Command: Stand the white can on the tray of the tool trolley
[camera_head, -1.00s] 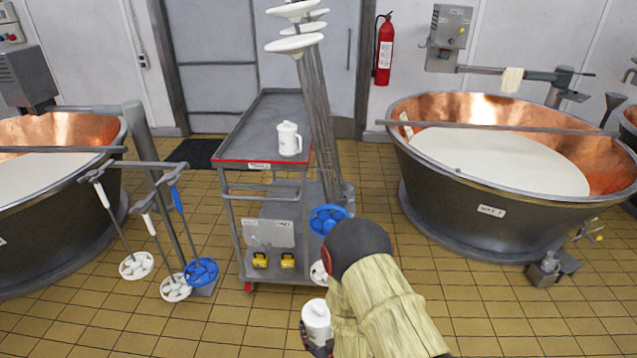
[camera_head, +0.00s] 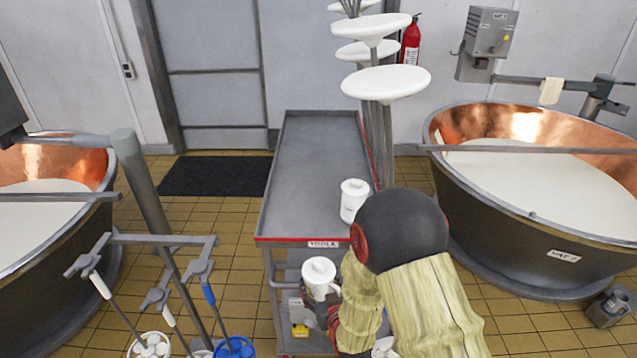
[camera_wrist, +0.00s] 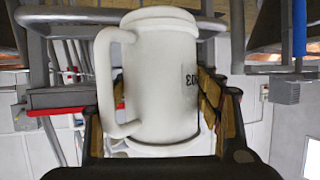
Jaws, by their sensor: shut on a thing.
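A white lidded can (camera_head: 320,274) with a side handle is in my gripper (camera_head: 322,302). It looks upright in the head view, in front of the near edge of the trolley's tray and apart from it. In the wrist view the can (camera_wrist: 165,80) fills the middle between the fingers, its handle at left and dark print at right. The tool trolley's grey tray (camera_head: 312,165) has a red front edge and lies beyond my gripper. A second white lidded can (camera_head: 354,198) stands on the tray near its right front. My forearm hides part of the trolley's right side.
Tall tools with white discs (camera_head: 385,83) rise along the tray's right side. Copper vats stand at left (camera_head: 55,230) and right (camera_head: 560,215). A rack of hanging tools (camera_head: 150,240) is at front left. The tray's left and back are clear.

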